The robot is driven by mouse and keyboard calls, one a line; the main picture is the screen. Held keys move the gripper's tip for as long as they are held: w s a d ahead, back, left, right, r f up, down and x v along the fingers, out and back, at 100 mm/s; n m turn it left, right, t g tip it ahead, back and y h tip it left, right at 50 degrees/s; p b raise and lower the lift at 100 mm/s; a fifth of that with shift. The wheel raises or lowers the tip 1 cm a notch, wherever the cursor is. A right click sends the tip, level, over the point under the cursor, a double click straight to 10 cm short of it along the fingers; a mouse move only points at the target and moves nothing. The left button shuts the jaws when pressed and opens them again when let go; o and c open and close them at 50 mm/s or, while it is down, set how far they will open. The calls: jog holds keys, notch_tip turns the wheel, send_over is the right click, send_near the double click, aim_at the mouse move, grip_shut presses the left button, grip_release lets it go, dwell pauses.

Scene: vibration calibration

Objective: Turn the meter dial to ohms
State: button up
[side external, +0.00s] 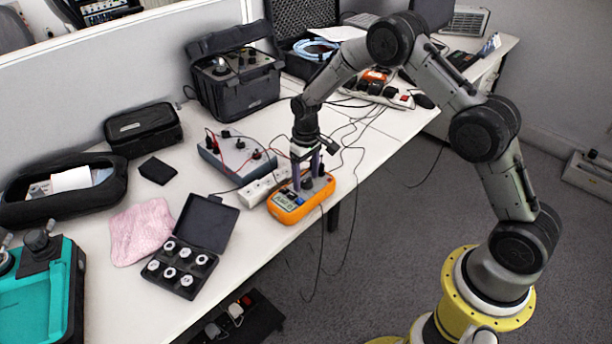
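The orange meter (289,212) lies near the front edge of the white table, its small display at its left end. My gripper (308,178) points down over the right part of the meter, with its purple fingers at or just above the meter's face. The dial is hidden behind the fingers or too small to make out, so its setting cannot be read. I cannot tell whether the fingers touch the dial or how far apart they are.
A white power strip (262,188) and a grey box with red leads (236,158) lie just behind the meter. An open black case of round weights (190,262) and a pink cloth (142,232) lie left. Loose cables hang over the table edge.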

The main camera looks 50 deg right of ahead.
notch_tip(320, 180, up, 14)
dwell(0.6)
jog(key=shift+f, duration=0.15)
notch_tip(320, 180, down, 14)
jog(key=shift+r, duration=0.1)
dwell(0.7)
jog(key=shift+c, duration=0.3)
grip_shut()
